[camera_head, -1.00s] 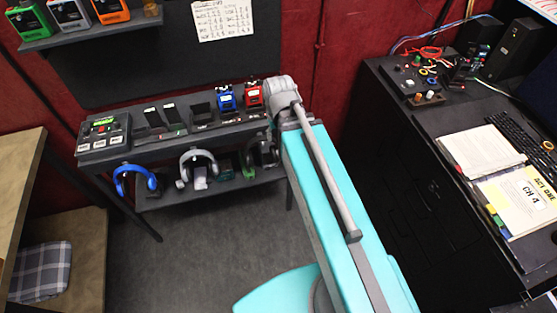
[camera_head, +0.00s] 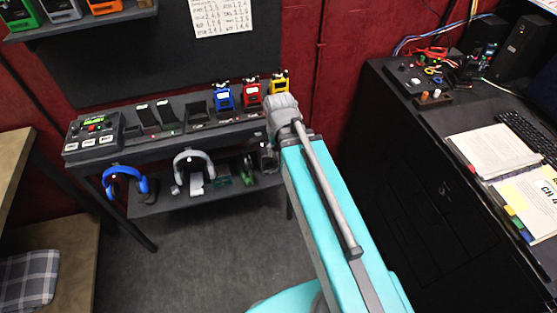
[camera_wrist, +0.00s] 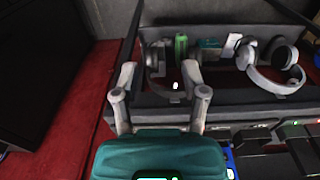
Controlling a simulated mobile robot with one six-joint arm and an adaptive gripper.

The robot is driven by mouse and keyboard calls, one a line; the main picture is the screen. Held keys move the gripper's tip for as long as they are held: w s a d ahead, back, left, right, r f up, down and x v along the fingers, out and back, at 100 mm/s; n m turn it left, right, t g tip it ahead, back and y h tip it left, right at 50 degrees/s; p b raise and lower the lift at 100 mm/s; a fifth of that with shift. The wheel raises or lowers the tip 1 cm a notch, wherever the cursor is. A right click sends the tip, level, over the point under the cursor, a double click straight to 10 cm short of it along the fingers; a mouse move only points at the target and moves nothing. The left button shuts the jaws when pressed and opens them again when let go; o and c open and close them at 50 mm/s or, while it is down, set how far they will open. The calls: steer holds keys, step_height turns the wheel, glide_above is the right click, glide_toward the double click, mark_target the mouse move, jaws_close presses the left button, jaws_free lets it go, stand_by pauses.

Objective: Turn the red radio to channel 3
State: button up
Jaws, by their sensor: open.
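The red radio (camera_head: 251,96) stands upright in the charging rack on the shelf in the head view, between a blue radio (camera_head: 223,98) and a yellow radio (camera_head: 279,85). My arm's grey end is just right of the red radio and in front of the yellow one; the fingers do not show there. In the wrist view my gripper (camera_wrist: 160,80) is open with nothing between its fingers, over the front of the shelf. A blue edge (camera_wrist: 230,163) shows at the bottom of the wrist view, but I cannot make out the red radio there.
A console (camera_head: 93,136) with buttons is at the rack's left end. Blue headphones (camera_head: 124,181) and grey headphones (camera_head: 192,166) hang below. A paper chart (camera_head: 221,16) is on the wall. A black desk with an open binder (camera_head: 530,200) is at right.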

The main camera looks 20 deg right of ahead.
steer(key=shift+f+b, duration=0.95)
steer(key=shift+f, duration=0.3)
steer(key=shift+s, duration=0.1)
steer(key=shift+s+g, duration=0.3)
steer(key=shift+s, duration=0.55)
steer(key=shift+d, duration=0.1)
stand_by(0.4)
